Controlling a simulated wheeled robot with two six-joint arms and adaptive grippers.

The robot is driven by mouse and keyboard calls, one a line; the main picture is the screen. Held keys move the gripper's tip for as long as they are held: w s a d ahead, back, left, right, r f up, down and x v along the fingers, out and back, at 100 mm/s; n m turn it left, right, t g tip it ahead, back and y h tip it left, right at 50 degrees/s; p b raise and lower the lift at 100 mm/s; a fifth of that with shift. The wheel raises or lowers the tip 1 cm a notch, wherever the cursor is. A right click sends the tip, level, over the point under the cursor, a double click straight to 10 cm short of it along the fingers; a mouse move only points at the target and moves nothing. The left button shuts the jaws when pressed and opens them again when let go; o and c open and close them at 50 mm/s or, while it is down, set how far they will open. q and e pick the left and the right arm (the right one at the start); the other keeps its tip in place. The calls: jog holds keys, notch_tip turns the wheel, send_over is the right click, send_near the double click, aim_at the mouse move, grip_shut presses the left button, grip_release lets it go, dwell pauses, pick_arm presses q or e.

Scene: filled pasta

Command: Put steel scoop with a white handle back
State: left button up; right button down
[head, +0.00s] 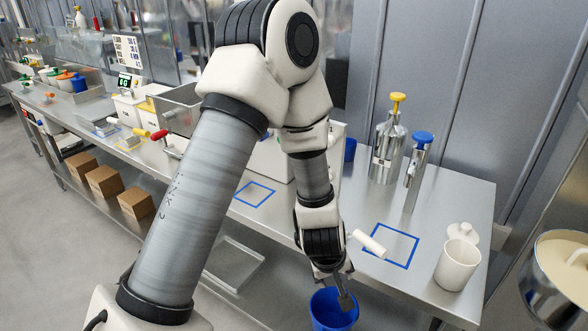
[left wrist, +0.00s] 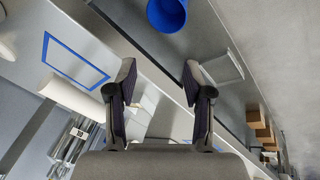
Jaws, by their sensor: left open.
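The white handle (head: 370,245) of the steel scoop lies at the left edge of a blue square outline (head: 415,240) on the steel table. The scoop's steel part is hidden or cannot be made out. My left gripper (head: 343,288) points down near the table's front edge, just below and left of the handle. In the wrist view its fingers (left wrist: 158,80) are apart with nothing between them. My right gripper is not in view.
A blue bucket (head: 330,312) is below the left gripper, beyond the table edge. A white canister (head: 457,268) and its lid (head: 463,233) stand at the right. Another blue outline (head: 255,183) is left.

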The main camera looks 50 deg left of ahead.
pick_arm(q)
jog(key=s+d+f+m+g, duration=0.2)
jog(key=s+f+m, duration=0.3)
jog(key=s+f, duration=0.4)
jog(key=s+d+f+m+g+h, duration=0.1)
jog(key=s+d+f+m+g, duration=0.1)
jog(key=s+f+m, duration=0.4)
jog(key=s+d+f, duration=0.1)
jog(key=s+f, duration=0.3)
jog(key=shift+s, duration=0.2)
